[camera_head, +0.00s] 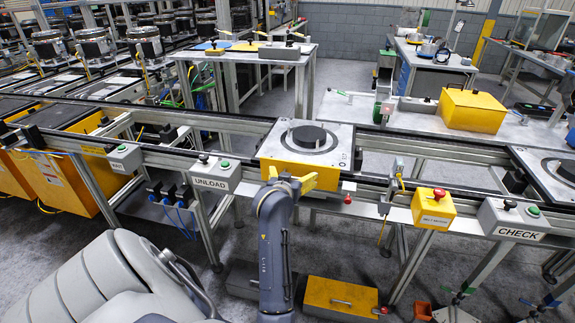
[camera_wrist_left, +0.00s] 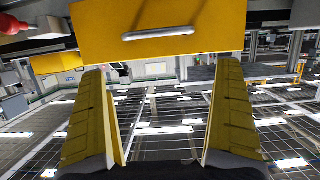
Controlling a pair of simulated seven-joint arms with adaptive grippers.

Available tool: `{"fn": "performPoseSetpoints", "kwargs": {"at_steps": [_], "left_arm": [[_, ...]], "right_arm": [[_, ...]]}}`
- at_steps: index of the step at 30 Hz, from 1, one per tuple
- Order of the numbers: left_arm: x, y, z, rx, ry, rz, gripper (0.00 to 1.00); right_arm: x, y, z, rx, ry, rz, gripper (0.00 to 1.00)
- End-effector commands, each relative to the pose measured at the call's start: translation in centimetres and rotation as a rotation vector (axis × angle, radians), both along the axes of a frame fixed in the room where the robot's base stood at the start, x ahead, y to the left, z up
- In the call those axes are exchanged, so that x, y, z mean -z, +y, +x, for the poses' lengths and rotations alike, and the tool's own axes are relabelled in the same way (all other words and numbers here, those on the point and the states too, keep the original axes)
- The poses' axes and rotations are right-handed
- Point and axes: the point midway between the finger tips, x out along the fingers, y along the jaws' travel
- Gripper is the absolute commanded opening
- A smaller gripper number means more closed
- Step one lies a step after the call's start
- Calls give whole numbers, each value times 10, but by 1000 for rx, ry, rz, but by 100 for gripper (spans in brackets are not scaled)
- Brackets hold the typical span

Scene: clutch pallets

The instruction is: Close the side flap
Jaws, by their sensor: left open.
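The pallet (camera_head: 306,143) sits on the conveyor frame, with a flat grey top carrying a dark round part (camera_head: 309,136). Its yellow side flap (camera_head: 328,178) is on the side facing me, partly behind my gripper. In the left wrist view a yellow panel with a silver bar handle (camera_wrist_left: 158,33), which appears to be this flap, spans the top. My left gripper (camera_head: 289,177) is in front of the flap. Its yellow fingers also show in the wrist view (camera_wrist_left: 162,70), spread apart with nothing between them; contact with the flap cannot be told. My right gripper is out of view.
The conveyor rail carries an UNLOAD button box (camera_head: 215,175) at left, and a yellow button box (camera_head: 433,208) and CHECK box (camera_head: 512,218) at right. A yellow case (camera_head: 341,296) lies on the floor below. Another pallet (camera_head: 552,170) stands at far right.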

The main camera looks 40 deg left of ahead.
Motion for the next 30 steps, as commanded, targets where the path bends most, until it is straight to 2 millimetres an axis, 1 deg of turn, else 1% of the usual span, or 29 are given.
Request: {"fn": "performPoseSetpoints", "kwargs": {"at_steps": [30], "left_arm": [[-49,-17,-30,0,-2,0,100]], "right_arm": [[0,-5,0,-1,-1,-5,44]]}}
